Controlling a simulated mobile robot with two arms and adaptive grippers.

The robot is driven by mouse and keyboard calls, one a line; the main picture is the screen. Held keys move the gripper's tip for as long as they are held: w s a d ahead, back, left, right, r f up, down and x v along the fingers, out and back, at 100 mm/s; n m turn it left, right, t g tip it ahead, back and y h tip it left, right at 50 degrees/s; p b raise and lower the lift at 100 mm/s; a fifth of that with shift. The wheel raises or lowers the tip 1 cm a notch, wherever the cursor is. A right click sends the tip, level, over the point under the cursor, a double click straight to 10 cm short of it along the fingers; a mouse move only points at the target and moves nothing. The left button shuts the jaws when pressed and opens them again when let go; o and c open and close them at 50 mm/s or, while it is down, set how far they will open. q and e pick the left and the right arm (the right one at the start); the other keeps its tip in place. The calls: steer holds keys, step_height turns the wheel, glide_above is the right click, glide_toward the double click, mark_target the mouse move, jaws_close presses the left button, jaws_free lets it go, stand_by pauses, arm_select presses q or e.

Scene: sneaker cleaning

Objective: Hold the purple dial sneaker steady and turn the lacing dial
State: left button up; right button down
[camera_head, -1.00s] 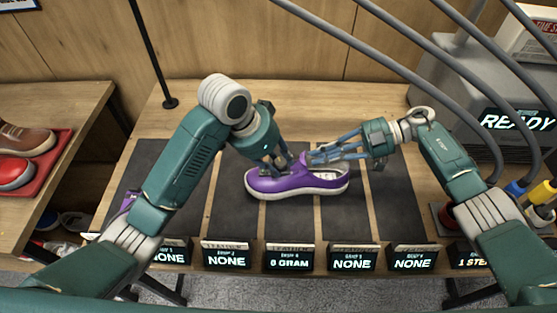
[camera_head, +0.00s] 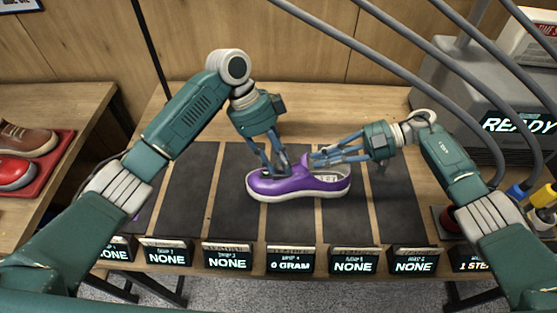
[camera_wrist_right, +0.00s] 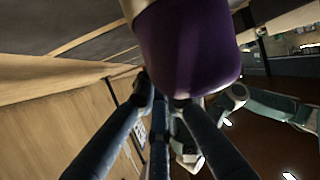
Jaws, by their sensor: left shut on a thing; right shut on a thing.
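The purple sneaker (camera_head: 300,187) with a white sole sits upright on the table, its toe to the left and its opening to the right. It lies across a strip between the dark mats. My left gripper (camera_head: 280,170) comes down from above and is shut at the top front of the shoe. The lacing dial is hidden there. My right gripper (camera_head: 314,160) reaches in from the right and is shut at the shoe's upper edge near the opening. In the right wrist view the purple shoe (camera_wrist_right: 188,50) fills the top, close against my fingers (camera_wrist_right: 165,100).
Small display boxes (camera_head: 290,260) line the table's front edge. A grey machine reading READY (camera_head: 515,124) stands at the right with thick hoses overhead. A red tray (camera_head: 45,165) with shoes is on the left table. The dark mats (camera_head: 185,190) beside the shoe are mostly clear.

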arm_select(q)
steer(key=m, duration=0.2)
steer(key=m+g+y, duration=0.1)
steer(key=m, duration=0.2)
steer(key=shift+w+d+r+m+g, duration=0.2)
steer(key=shift+d+m+g, duration=0.1)
steer(key=shift+g, duration=0.1)
arm_select(e)
steer(key=shift+s+a, duration=0.1)
steer(key=shift+a, duration=0.05)
arm_select(q)
steer(key=o, duration=0.8)
steer(key=shift+o, duration=0.2)
steer(key=shift+a+f, duration=0.1)
steer(key=shift+a+r, duration=0.1)
steer(key=shift+r, duration=0.1)
steer(key=v, duration=1.1)
steer(key=shift+w+r, duration=0.25)
